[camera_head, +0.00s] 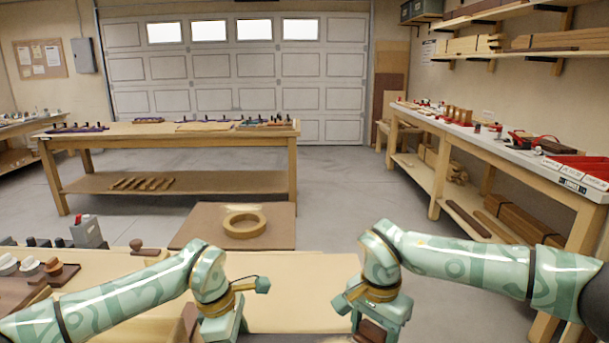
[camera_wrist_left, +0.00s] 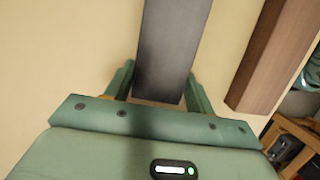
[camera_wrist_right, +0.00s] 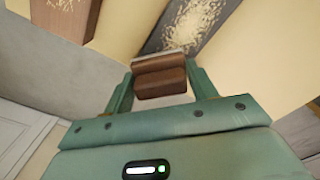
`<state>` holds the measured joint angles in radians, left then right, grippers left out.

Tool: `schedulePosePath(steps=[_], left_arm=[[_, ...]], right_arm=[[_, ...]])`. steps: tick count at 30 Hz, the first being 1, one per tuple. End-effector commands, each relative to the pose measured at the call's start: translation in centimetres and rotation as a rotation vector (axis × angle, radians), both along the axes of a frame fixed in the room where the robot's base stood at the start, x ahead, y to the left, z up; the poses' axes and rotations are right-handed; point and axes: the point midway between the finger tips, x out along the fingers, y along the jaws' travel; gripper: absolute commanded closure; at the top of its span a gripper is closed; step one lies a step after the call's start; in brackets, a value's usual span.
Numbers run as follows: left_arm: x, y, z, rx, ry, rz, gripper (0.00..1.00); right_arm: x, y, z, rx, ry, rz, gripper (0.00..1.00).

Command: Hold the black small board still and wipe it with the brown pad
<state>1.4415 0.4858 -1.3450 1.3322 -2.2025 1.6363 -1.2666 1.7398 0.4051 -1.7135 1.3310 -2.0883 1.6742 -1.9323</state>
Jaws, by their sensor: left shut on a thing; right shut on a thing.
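The black small board (camera_wrist_left: 172,45) lies between the fingers of my left gripper (camera_wrist_left: 158,88), which is shut on its near end. In the right wrist view a dark strip with a pale, dust-like patch (camera_wrist_right: 195,22) appears to be the same board. My right gripper (camera_wrist_right: 160,88) is shut on the brown pad (camera_wrist_right: 160,75), close to that strip's near end; I cannot tell whether they touch. In the head view my left gripper (camera_head: 222,328) and right gripper (camera_head: 378,322) are low over the bench, with the pad (camera_head: 370,333) partly visible at the bottom edge.
A brown wooden bar (camera_wrist_left: 272,55) lies beside the board. A tan ring (camera_head: 244,225) sits on a brown panel beyond the bench. Knobs and a grey block (camera_head: 88,232) stand at the bench's left. The bench top (camera_head: 290,290) between my grippers is clear.

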Motion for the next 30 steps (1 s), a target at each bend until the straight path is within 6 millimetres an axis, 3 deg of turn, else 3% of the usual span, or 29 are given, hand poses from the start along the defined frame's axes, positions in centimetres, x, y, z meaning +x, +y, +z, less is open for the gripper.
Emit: schedulePosePath(steps=[19,30], left_arm=[[0.0,0.0,0.0,0.000,-0.001,0.000,0.66],[0.0,0.0,0.0,0.000,-0.001,0.000,0.66]], right_arm=[[0.0,0.1,-0.1,0.001,-0.001,0.001,0.72],[0.0,2.5,-0.1,0.000,-0.001,0.001,0.72]])
